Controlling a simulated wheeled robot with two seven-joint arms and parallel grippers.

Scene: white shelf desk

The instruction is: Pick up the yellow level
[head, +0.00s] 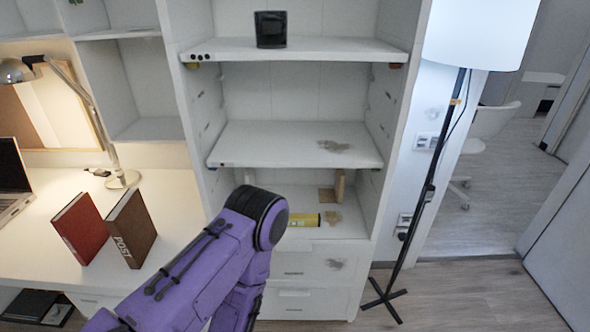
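The yellow level (305,220) lies on the lower shelf (345,195) of the white shelf unit, near its front. Its right end shows a dark edge, and its left part is hidden behind my purple arm. The arm comes in from the lower left and bends at a dark joint just left of the level. Neither gripper shows in the head view, so I cannot see whether they are open or shut. I cannot tell whether the arm touches the shelf.
A wooden block (339,186) stands behind the level. A black box (270,29) sits on an upper shelf. Two books (132,229) stand on the desk at left, near a lamp (122,179). A floor lamp (428,190) stands right of the shelf unit.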

